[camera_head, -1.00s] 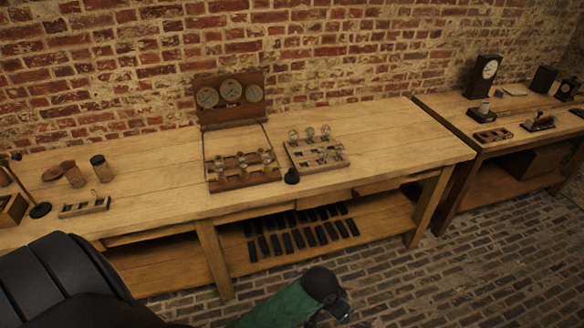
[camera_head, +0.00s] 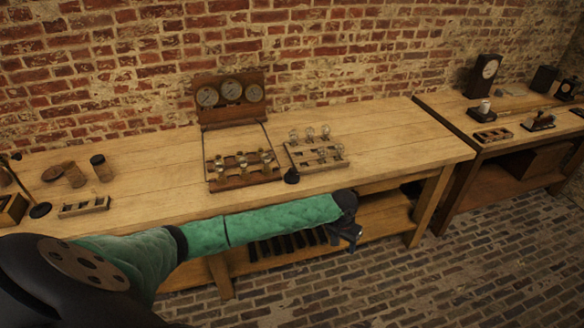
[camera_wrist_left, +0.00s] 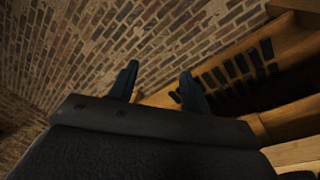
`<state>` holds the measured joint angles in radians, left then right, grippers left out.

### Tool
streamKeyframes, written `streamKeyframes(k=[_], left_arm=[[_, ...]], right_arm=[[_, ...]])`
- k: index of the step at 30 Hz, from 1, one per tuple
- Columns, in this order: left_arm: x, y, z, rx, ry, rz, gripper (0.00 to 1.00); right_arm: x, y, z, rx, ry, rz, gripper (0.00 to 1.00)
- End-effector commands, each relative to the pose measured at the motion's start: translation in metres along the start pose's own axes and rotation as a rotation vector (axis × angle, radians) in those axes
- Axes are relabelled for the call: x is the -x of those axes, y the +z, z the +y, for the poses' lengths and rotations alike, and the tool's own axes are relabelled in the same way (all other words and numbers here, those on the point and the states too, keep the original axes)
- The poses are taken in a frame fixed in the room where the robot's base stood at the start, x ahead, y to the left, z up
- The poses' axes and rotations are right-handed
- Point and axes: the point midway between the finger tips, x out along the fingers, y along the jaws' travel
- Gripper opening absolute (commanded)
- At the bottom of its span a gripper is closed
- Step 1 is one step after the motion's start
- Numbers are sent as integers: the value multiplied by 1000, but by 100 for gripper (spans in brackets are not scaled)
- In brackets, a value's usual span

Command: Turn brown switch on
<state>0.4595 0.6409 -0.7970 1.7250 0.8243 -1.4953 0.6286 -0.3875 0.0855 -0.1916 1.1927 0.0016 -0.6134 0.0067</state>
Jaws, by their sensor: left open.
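A wooden switch board (camera_head: 243,168) with several brass fittings lies on the workbench, below an upright panel with three round gauges (camera_head: 231,93). The fittings are too small to tell which is the brown switch or how it is set. My left gripper (camera_head: 356,236) is in front of the bench's front edge, below the top, to the right of the board and apart from it. In the left wrist view its two fingers (camera_wrist_left: 158,84) stand apart with nothing between them. My right gripper is not in view.
A tray of glass bulbs (camera_head: 317,152) and a small black object (camera_head: 291,176) sit right of the board. Jars (camera_head: 101,168) and a small rack (camera_head: 84,207) stand at the left. The bench's right part is clear.

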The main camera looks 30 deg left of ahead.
Motion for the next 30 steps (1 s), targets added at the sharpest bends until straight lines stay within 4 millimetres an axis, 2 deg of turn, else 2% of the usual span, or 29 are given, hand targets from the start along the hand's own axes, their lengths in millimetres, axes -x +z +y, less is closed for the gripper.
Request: streamKeyframes(k=[1,5,11,15,21,24,27,30], left_arm=[[8,-14,-17,30,-17,-4,48],[24,-42,-58,117,-49,-22,48],[59,-82,-127,273,-91,-36,48],[92,-106,-179,398,-113,-36,48],[144,-132,-253,582,-131,-24,48],[165,-139,-280,652,-133,-18,48],[179,-143,-298,701,-133,-14,48],[185,-144,-306,724,-130,-13,48]], right_arm=[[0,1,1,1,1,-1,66],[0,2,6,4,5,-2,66],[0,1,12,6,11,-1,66],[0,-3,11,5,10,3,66],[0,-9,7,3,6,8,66],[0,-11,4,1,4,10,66],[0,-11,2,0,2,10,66],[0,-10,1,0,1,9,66]])
